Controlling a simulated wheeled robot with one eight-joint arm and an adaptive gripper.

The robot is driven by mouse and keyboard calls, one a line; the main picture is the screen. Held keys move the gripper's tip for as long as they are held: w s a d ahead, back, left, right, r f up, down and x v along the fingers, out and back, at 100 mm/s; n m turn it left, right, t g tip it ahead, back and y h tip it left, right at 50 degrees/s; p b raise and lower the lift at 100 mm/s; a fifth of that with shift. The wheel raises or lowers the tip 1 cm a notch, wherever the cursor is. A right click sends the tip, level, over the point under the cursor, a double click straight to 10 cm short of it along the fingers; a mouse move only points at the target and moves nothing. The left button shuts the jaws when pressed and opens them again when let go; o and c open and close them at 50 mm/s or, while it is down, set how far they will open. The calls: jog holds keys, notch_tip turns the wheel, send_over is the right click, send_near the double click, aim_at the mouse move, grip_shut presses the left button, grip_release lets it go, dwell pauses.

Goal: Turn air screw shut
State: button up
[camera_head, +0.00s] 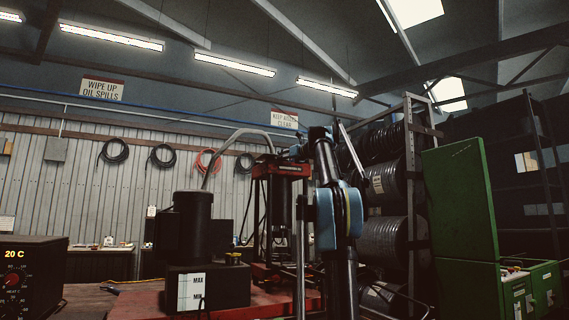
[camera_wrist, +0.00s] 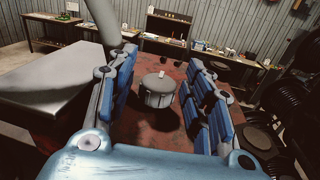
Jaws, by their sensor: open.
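My gripper (camera_wrist: 160,75) is open, with its blue-padded fingers (camera_wrist: 113,80) on either side of a gap. In the wrist view a round grey cap-like part (camera_wrist: 158,90) shows between and beyond the fingers, apart from them. A small pale piece (camera_wrist: 161,75) stands on its top; I cannot tell for sure whether this is the air screw. In the head view my gripper (camera_head: 292,152) is small and dark at the top of the red press frame (camera_head: 283,170). The screw cannot be made out there.
A grey hose (camera_head: 225,140) arches to the press, and shows at the upper left of the wrist view (camera_wrist: 106,22). A black pump unit (camera_head: 207,285) with a MAX/MIN gauge stands left of the press. Hose reels (camera_head: 390,190) and a green cabinet (camera_head: 460,205) are at right.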

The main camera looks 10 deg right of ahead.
jog(key=c, duration=1.1)
jog(key=shift+w+n+g+y, duration=0.15)
jog(key=shift+n+g+y, duration=0.4)
jog(key=shift+y, duration=0.25)
jog(key=shift+n+g+y, duration=1.15)
jog(key=shift+n+y, duration=0.3)
jog(key=shift+y, duration=0.15)
jog(key=shift+n+g+y, duration=0.3)
jog(key=shift+g, duration=0.1)
jog(key=o, duration=1.1)
